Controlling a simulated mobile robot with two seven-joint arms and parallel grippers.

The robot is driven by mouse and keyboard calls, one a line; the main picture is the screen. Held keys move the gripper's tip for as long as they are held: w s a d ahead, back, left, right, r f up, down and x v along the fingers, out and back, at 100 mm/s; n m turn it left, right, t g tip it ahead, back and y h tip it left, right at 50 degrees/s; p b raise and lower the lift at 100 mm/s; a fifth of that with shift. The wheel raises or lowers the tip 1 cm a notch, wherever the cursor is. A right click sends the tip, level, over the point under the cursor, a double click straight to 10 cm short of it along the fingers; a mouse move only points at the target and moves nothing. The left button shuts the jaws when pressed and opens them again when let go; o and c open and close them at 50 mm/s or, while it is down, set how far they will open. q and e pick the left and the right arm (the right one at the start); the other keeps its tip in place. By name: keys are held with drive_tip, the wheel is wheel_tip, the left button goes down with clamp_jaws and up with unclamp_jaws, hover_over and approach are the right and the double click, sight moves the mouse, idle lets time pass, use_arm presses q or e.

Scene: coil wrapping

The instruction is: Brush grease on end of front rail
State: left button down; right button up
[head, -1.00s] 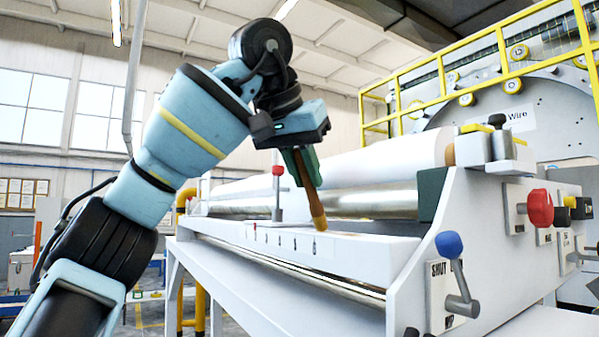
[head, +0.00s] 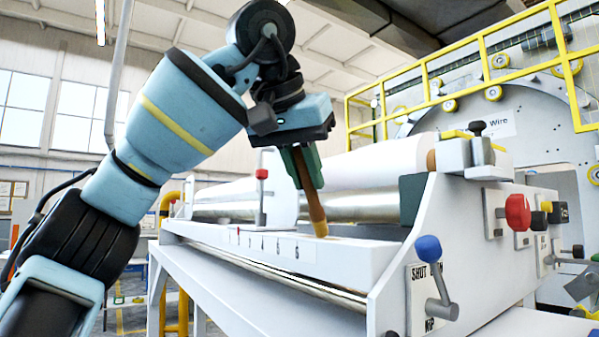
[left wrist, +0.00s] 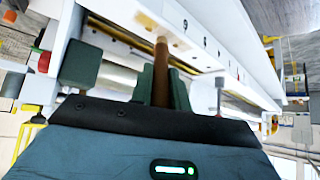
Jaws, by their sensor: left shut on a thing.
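My left gripper (head: 304,168) has dark green fingers shut on a brush (head: 316,208) with a brown body and a lighter tan tip. The brush points down, slightly tilted, its tip at the top of the white numbered bar (head: 345,262) at the machine's front. I cannot tell whether the tip touches. In the left wrist view the brush (left wrist: 161,75) stands between the fingers, its tip by a tan patch on the bar. A shiny metal rail (head: 300,283) runs along the front below the bar; I cannot tell which is the front rail. My right gripper is out of view.
The end plate (head: 405,275) with a blue-knobbed lever (head: 428,248) stands right of the brush. A dark green block (head: 412,198) is close by. A red-topped post (head: 262,190) stands left. A large roll (head: 375,165) lies behind.

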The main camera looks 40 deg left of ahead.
use_arm(q)
drive_tip(key=shift+s+d, duration=0.25)
drive_tip(key=shift+d, duration=0.55)
drive_tip(key=shift+s+d, duration=0.2)
drive_tip(key=shift+d, duration=0.6)
drive_tip(key=d, duration=0.1)
drive_tip(key=s+d, duration=0.1)
drive_tip(key=d, duration=0.1)
drive_tip(key=shift+w+a, duration=0.1)
drive_tip(key=shift+w+a, duration=0.2)
drive_tip(key=shift+a, duration=0.55)
drive_tip(key=shift+w+a, duration=0.2)
drive_tip(key=shift+a, duration=0.55)
drive_tip(key=shift+a, duration=0.1)
